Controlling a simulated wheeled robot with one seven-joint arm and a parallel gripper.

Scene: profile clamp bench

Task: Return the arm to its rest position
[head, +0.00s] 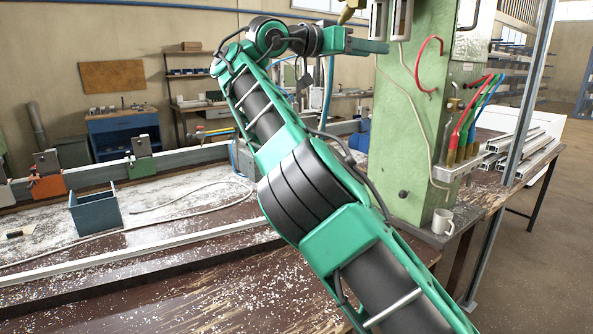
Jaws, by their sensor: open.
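My arm (305,190) rises from the bottom right towards the upper left, bends at an elbow, then reaches right along the top of the picture. My gripper (372,38) is at its end, high up near the top edge, in front of or beside the green machine column (408,110). It is small and partly confused with the fittings behind it. It is open, and I see nothing held in it. I cannot tell whether it touches the column.
A blue-grey open box (96,212) stands on the dusty bench (190,292) at left. Orange (48,187) and green (143,164) clamps line a rail behind it. A white mug (442,222) stands by the column. Metal profiles (520,152) lie at right, near red and blue hoses (468,118).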

